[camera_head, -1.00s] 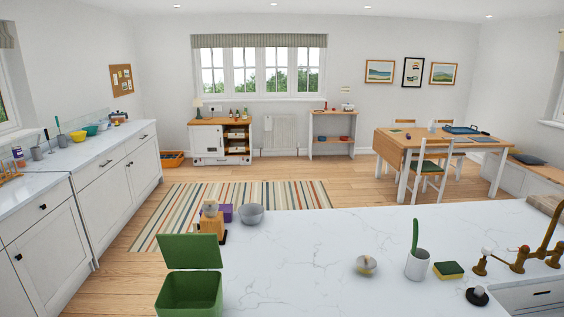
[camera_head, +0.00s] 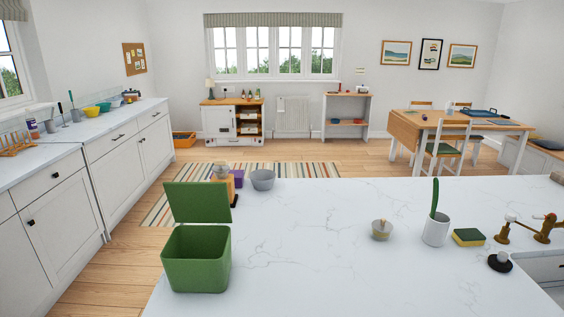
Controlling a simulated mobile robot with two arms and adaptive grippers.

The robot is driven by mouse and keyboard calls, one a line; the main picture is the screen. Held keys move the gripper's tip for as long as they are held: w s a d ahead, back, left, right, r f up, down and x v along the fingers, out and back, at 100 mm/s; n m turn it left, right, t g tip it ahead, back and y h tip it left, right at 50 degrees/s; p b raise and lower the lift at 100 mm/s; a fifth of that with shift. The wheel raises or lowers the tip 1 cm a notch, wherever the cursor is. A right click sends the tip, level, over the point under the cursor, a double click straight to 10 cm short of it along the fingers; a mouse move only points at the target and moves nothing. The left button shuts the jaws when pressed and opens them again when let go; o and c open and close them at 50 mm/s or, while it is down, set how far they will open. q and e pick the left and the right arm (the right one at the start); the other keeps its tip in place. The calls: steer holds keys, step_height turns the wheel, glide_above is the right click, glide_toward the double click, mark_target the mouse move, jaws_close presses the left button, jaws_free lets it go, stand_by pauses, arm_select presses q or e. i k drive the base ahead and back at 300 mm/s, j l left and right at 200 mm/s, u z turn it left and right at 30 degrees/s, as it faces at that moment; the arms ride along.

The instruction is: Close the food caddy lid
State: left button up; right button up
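The green food caddy (camera_head: 196,262) stands at the left edge of the white marble counter in the head view. Its green lid (camera_head: 198,202) is open and stands upright at the back of the box.
Behind the lid stand a wooden item (camera_head: 233,178) and a grey bowl (camera_head: 263,180). To the right are a small pot (camera_head: 381,230), a white brush holder (camera_head: 436,231), a sponge (camera_head: 468,237) and a brass tap (camera_head: 535,229). The counter (camera_head: 310,250) right of the caddy is clear.

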mark_target(197, 203)
steer(key=j+u, duration=0.15)
steer(key=u, duration=0.25)
steer(key=j+u, duration=0.2)
steer(key=u, duration=0.25)
steer(key=j+u, duration=0.15)
steer(key=u, duration=0.25)
steer(key=i+j+u, duration=0.35)
steer(key=i+j, duration=0.15)
steer(key=j, duration=0.3)
steer(key=i+j+u, duration=0.3)
steer(key=i+j, duration=0.25)
steer(key=i+j+z, duration=0.1)
steer(key=i+z, duration=0.25)
steer(key=i+j+z, duration=0.4)
steer(key=i, duration=0.15)
steer(key=i+z, duration=0.25)
steer(key=z, duration=0.2)
steer(key=i+z, duration=0.25)
steer(key=z, duration=0.2)
steer(key=i+z, duration=0.2)
steer(key=z, duration=0.2)
steer(key=i+j+z, duration=0.2)
steer(key=z, duration=0.25)
steer(key=i+j+z, duration=0.2)
steer(key=z, duration=0.25)
